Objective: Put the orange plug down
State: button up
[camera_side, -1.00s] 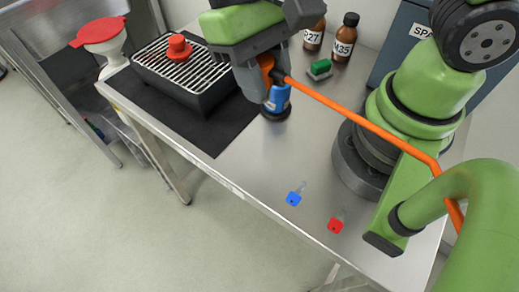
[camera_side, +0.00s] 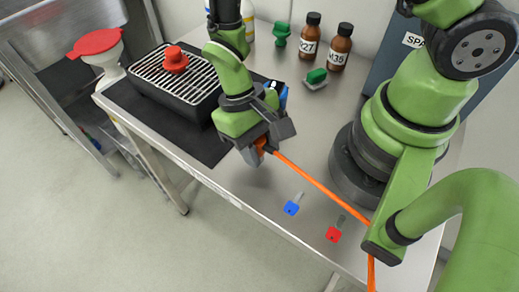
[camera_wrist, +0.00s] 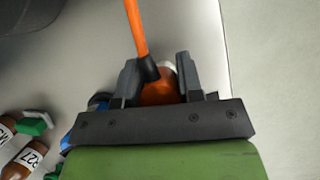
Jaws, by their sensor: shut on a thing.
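The orange plug (camera_side: 261,145) is between the jaws of my gripper (camera_side: 256,158), which is shut on it. In the wrist view the rounded orange plug (camera_wrist: 158,92) shows between the two grey fingers of my gripper (camera_wrist: 158,82), with a black sleeve at the cable end. The orange cable (camera_side: 318,184) runs from it to the lower right. My gripper is low over the bare metal table (camera_side: 232,182), in front of the blue fitting (camera_side: 283,97). I cannot tell whether the plug touches the table.
A blue key (camera_side: 291,208) and a red key (camera_side: 334,234) lie to the right. A black grilled box (camera_side: 190,102) with a red knob (camera_side: 175,60) stands left on a dark mat (camera_side: 130,101). Brown bottles (camera_side: 309,40) stand behind. The table's front edge (camera_side: 215,190) is close.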

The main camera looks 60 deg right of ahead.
jog(key=shift+f, duration=0.8)
jog(key=shift+f, duration=0.15)
jog(key=o, duration=0.9)
jog(key=shift+o, duration=0.2)
jog(key=w+d+r+t+y, duration=0.1)
jog(key=w+d+r+t, duration=0.15)
jog(key=r, duration=0.85)
jog(key=w+d+r+t, duration=0.1)
jog(key=d+r+t, duration=0.15)
jog(key=r, duration=0.85)
jog(key=s+d+r+m+t, duration=0.1)
jog(key=s+d+r+t, duration=0.3)
jog(key=s+r+t, duration=0.2)
jog(key=shift+s+d+r+m+t, duration=0.2)
jog(key=shift+s+r+m+t, duration=0.2)
jog(key=shift+s+r, duration=0.4)
